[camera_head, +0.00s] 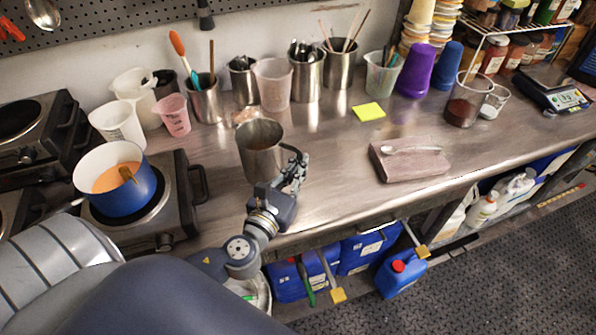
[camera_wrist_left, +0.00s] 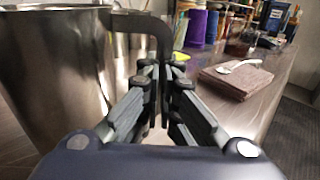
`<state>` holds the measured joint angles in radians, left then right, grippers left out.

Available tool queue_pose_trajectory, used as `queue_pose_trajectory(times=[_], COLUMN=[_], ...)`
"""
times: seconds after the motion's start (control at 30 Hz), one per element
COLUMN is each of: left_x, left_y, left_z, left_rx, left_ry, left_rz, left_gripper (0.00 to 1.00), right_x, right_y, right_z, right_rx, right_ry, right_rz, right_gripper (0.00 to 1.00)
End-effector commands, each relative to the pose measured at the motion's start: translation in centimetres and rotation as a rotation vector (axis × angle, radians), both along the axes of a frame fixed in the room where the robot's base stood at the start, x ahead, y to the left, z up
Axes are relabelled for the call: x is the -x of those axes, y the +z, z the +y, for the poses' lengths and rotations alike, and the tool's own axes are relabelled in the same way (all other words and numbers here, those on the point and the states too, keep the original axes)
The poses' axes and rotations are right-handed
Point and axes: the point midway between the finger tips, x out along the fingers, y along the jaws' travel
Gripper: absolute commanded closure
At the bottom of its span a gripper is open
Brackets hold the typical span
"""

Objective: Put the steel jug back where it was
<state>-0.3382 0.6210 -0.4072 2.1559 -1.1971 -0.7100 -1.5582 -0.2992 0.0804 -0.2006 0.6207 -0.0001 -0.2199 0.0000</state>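The steel jug (camera_head: 259,163) is upright over the front part of the metal bench, right of the hot plate. I cannot tell whether its base touches the bench. In the left wrist view the jug (camera_wrist_left: 55,75) fills the left side, with its dark handle (camera_wrist_left: 160,38) running down between the fingers. My left gripper (camera_head: 297,170) is at the handle on the jug's right side; in the wrist view its fingers (camera_wrist_left: 160,88) are closed around the handle. The jug's lower handle is partly hidden by the fingers. My right gripper is not in view.
A blue pot (camera_head: 118,196) sits on the left hot plate. Cups and steel tool holders (camera_head: 306,77) line the back wall. A folded cloth (camera_head: 408,164) with a spoon lies to the right. A yellow note (camera_head: 369,112) lies behind it. The bench between jug and cloth is clear.

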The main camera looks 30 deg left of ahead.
Motion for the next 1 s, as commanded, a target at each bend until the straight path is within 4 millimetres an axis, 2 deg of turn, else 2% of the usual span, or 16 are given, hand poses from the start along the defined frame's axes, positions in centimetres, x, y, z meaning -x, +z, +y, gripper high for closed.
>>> queue_pose_trajectory(times=[0.1,0.37,0.77,0.9,1.0], left_x=[-0.5,-0.5,-0.5,-0.4,-0.4], left_y=[-0.2,-3.3,-3.9,-3.9,-3.9], left_z=[0.3,0.3,0.2,0.2,0.2], left_rx=[-0.003,-0.003,-0.003,-0.001,-0.001], left_ry=[0.001,0.001,0.001,0.001,0.001], left_rz=[-0.002,-0.001,-0.002,0.0,0.0], left_gripper=[1.0,1.0,1.0,0.75,0.75], right_x=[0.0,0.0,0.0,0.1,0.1], right_y=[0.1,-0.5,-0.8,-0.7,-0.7], right_z=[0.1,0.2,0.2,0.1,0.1], right_rx=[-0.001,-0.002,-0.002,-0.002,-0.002], right_ry=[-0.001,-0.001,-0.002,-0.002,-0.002], right_rz=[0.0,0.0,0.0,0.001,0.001], right_gripper=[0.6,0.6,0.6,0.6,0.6])
